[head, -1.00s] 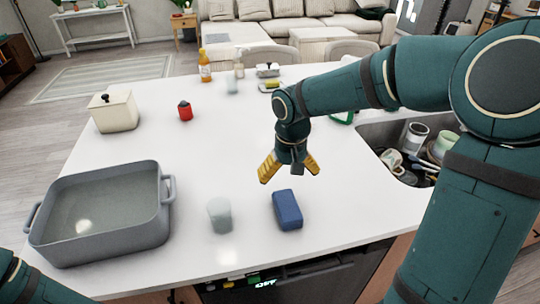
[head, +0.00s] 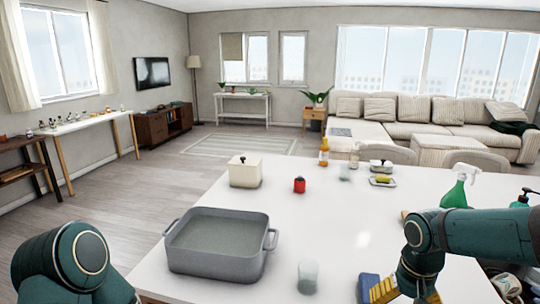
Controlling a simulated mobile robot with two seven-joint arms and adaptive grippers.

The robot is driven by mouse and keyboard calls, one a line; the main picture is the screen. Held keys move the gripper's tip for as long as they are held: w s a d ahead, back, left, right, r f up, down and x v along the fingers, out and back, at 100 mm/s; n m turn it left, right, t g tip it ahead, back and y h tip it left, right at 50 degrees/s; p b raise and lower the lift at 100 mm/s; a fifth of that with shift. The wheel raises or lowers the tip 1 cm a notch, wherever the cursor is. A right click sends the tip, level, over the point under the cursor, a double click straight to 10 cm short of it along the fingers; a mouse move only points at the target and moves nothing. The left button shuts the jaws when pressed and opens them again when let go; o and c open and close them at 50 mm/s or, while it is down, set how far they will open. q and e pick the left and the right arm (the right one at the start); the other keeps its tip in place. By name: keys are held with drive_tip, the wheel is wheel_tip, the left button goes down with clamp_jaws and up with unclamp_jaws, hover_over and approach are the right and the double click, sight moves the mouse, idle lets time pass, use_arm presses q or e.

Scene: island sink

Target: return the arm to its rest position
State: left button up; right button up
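My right arm comes in from the right edge over the counter. Its gripper (head: 408,295) points down at the bottom of the head view. Its yellow fingers are spread apart with nothing seen between them, though the tips are cut off by the frame edge. A blue block (head: 367,287) is on the white counter just left of the gripper, partly cut off at the bottom. My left arm shows only as a rounded teal link (head: 65,258) at the lower left; its gripper is out of view.
A green spray bottle (head: 457,190) stands behind my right arm. The counter's middle is clear.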

drive_tip(key=a+f+n+y, duration=0.1)
drive_tip(key=a+f+y, duration=0.2)
drive_tip(key=a+f, duration=0.8)
drive_tip(key=s+a+f, duration=0.3)
drive_tip(key=s+f, duration=0.2)
drive_tip(key=f, duration=0.4)
drive_tip(key=s+a+f+t, duration=0.1)
drive_tip(key=s+a+f, duration=0.2)
drive_tip(key=s+f, duration=0.2)
wheel_tip(320, 180, down, 4)
drive_tip(key=shift+s+a+r+y, duration=0.1)
drive_tip(key=shift+s+a+y, duration=0.2)
drive_tip(key=shift+y, duration=0.1)
